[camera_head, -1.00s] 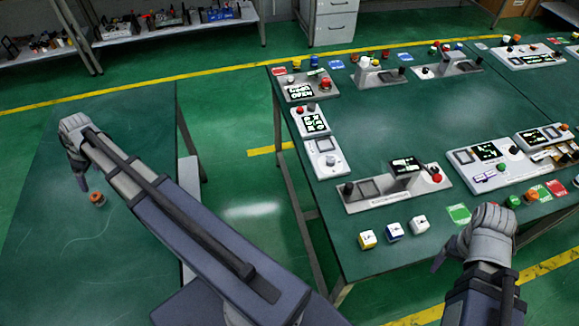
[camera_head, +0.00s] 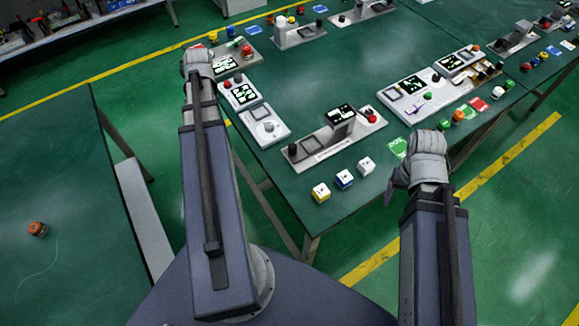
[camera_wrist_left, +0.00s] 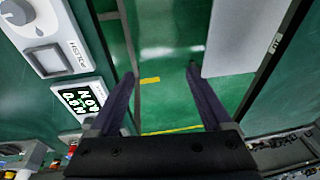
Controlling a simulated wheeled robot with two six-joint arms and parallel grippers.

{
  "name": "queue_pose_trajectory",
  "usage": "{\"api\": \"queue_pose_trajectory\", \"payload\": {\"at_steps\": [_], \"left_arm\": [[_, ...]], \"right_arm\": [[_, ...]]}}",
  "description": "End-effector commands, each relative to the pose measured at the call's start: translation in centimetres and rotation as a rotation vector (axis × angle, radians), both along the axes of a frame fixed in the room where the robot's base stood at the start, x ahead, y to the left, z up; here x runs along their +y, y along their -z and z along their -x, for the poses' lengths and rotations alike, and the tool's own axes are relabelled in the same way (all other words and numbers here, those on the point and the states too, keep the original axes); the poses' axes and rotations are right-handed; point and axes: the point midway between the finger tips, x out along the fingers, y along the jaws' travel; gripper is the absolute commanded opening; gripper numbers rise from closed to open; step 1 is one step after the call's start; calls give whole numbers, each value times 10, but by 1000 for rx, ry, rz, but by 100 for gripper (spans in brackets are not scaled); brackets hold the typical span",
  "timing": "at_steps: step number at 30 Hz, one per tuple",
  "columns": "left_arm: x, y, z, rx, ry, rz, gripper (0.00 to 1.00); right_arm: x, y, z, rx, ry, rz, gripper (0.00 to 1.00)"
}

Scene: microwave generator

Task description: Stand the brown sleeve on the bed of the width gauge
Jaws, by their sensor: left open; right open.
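A small orange-brown round piece with a dark top (camera_head: 38,229), which may be the brown sleeve, stands on the left table, away from both grippers. I cannot tell surely which device is the width gauge. A long grey device with a raised display (camera_head: 318,146) sits near the front edge of the right table and may be it. My left gripper (camera_head: 197,62) is over the far left corner of the right table; in the left wrist view its fingers (camera_wrist_left: 162,72) are apart with nothing between. My right gripper (camera_head: 398,178) is at the right table's front edge, its fingers partly hidden.
Three small cubes (camera_head: 344,179) stand by the right table's front edge. Dial and display panels (camera_head: 263,125) line its left side; more devices (camera_head: 412,95) stand at right. The left table (camera_head: 70,270) is mostly bare. A green floor gap lies between the tables.

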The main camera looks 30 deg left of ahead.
Motion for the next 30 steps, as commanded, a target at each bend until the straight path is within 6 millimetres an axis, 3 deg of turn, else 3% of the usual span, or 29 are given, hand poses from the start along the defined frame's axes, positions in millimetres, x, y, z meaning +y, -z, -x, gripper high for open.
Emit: {"api": "queue_pose_trajectory", "payload": {"at_steps": [1, 6, 13, 19, 24, 30], "left_arm": [[-32, 0, -19, 8, 80, 9, 83], [-123, 2, -63, 41, 320, 38, 83], [-250, 3, -90, 91, 647, 72, 83], [-356, 4, -85, 141, 930, 93, 83], [-435, 4, -63, 186, 1158, 106, 83], [-492, 4, -37, 227, 1343, 113, 83]], "right_arm": [[0, 0, 0, 0, 0, 0, 72], [0, 0, 0, 0, 0, 0, 72], [0, 0, 0, 0, 0, 0, 72], [0, 0, 0, 0, 0, 0, 72], [0, 0, 0, 0, 0, 0, 72], [0, 0, 0, 0, 0, 0, 72]]}}
